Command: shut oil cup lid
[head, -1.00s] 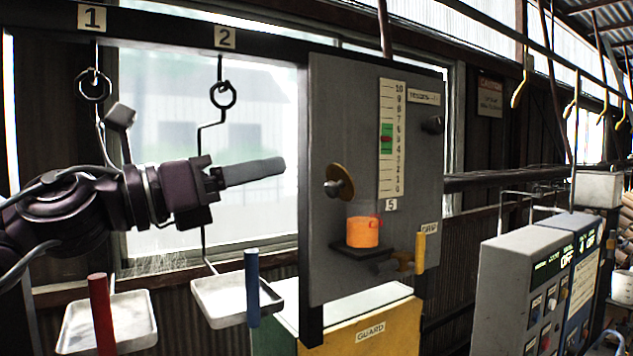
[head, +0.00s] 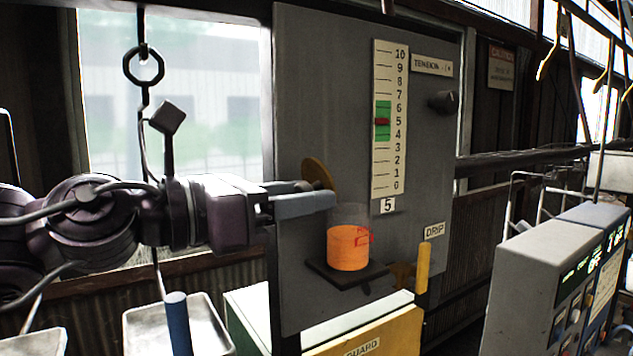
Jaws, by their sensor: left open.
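The oil cup (head: 347,250) is a clear cup part filled with orange oil. It sits on a small dark ledge on the grey panel. Its lid appears to be the round brass disc (head: 317,170), raised and tilted above and left of the cup's mouth. My left gripper (head: 322,192) reaches in from the left, jaws open. Its grey fingers lie just below the disc and hide its lower part. The fingertips are near the cup's upper left rim; I cannot tell whether they touch the disc. My right gripper is not in view.
The grey panel (head: 420,160) carries a numbered gauge (head: 385,150), a dark knob (head: 441,101) and a yellow handle (head: 422,268). A yellow guard box (head: 385,335) stands below. Control boxes (head: 540,270) stand at right. A tray (head: 190,325) hangs below my left arm.

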